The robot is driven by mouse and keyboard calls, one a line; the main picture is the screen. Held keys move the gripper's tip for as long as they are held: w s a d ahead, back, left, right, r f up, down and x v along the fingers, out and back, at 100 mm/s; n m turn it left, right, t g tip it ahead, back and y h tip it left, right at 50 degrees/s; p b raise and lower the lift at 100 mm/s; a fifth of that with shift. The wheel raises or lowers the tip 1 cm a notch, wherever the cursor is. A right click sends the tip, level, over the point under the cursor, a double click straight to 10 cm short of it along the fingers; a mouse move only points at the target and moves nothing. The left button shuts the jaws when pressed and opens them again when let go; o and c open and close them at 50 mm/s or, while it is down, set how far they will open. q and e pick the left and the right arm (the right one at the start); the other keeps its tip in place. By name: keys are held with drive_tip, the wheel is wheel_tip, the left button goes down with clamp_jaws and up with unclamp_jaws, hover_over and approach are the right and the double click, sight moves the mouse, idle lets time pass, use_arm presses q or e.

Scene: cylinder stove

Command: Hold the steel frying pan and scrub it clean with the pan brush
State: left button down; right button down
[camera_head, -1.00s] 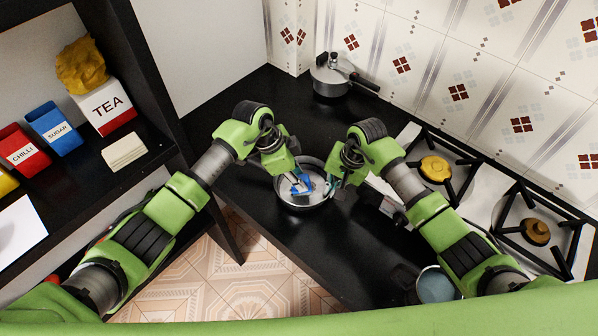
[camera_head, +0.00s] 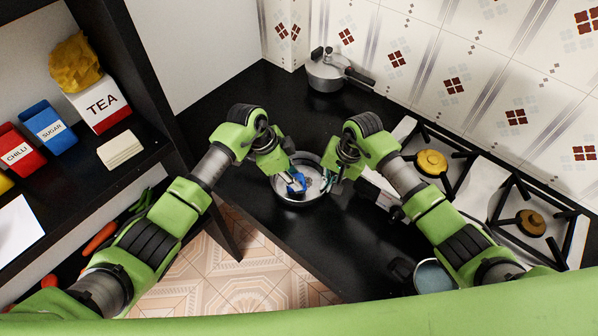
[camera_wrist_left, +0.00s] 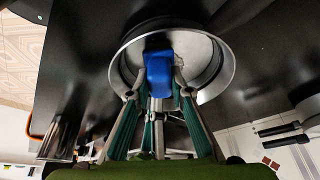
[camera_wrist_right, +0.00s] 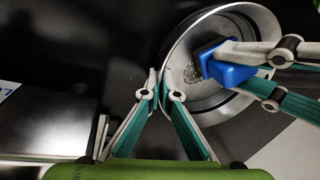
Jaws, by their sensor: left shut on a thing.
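The steel frying pan (camera_head: 312,191) stands on the black counter between my two arms. My left gripper (camera_head: 291,177) is shut on the blue pan brush (camera_head: 297,187) and holds it inside the pan. In the left wrist view the brush (camera_wrist_left: 158,72) is over the pan floor (camera_wrist_left: 196,50). My right gripper (camera_head: 331,177) is at the pan's right rim. In the right wrist view its fingertips (camera_wrist_right: 158,88) close together on the rim of the pan (camera_wrist_right: 225,28). A grey speckled patch shows on the pan floor beside the brush. Whether the bristles touch the floor is hidden.
A lidded pot (camera_head: 325,75) stands at the back of the counter. The stove (camera_head: 480,185) with its burners is at the right. Shelves with a tea box (camera_head: 103,100) are at the left. The counter behind the pan is clear.

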use_arm(q)
drive_tip(key=shift+w+d, duration=0.55)
drive_tip(key=shift+w, duration=0.3)
drive_tip(key=shift+w+d, duration=0.5)
drive_tip(key=shift+w, duration=0.35)
drive_tip(key=shift+s+a, duration=0.6)
drive_tip(key=shift+s, duration=0.2)
drive_tip(key=shift+s+a, duration=0.6)
drive_tip(key=shift+s, duration=0.2)
drive_tip(key=shift+w+d+r, duration=0.1)
drive_tip(key=shift+r, duration=3.95)
drive_tip(key=shift+d, duration=0.15)
